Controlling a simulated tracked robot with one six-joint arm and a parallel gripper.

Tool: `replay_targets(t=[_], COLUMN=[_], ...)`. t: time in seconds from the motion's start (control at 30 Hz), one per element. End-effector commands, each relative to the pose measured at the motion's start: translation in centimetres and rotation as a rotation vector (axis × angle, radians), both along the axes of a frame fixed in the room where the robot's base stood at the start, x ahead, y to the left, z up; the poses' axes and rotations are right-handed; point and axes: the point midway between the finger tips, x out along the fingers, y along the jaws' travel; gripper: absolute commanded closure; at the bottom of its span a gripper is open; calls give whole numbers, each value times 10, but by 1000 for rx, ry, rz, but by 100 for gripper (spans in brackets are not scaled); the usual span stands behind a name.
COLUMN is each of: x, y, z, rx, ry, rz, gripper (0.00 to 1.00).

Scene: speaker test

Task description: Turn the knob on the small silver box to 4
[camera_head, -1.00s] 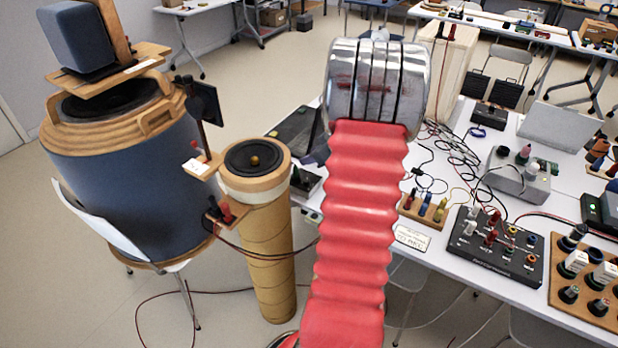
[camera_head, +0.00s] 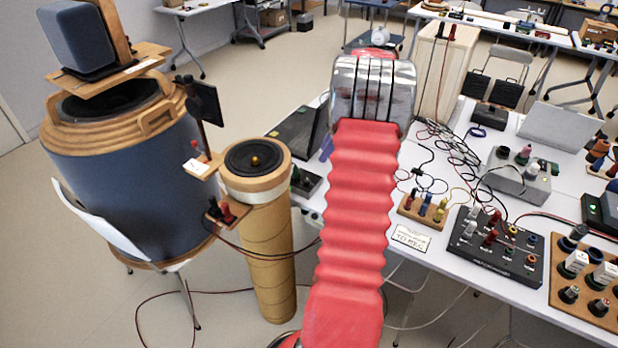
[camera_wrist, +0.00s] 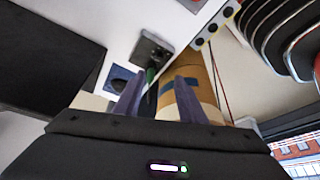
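A small grey metallic box (camera_head: 306,184) sits at the table's near left edge, left of my red arm, with a dark top and a green part. In the wrist view, a small grey box (camera_wrist: 152,54) lies just beyond my gripper (camera_wrist: 159,82). My two purple-blue fingers stand apart with a gap between them. A dark and green part shows in that gap; I cannot tell whether the fingers touch it. No knob scale or number is readable. In the head view my arm hides most of the gripper. A larger silver box (camera_head: 518,181) with knobs stands farther right.
A cardboard tube (camera_head: 262,255) with a speaker on top stands left of the table. Cables, a black terminal box (camera_head: 494,258) and wooden connector blocks fill the table's right side.

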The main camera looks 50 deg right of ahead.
Motion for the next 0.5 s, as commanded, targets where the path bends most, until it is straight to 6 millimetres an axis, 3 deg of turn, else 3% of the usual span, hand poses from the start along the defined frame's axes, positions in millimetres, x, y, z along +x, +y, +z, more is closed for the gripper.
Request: replay_targets(t=[0.27, 0.5], x=[1, 6], y=[0, 3], z=[-1, -16], rx=[-1, -1], ry=[-2, -2], rz=[-1, 1], gripper=[63, 63])
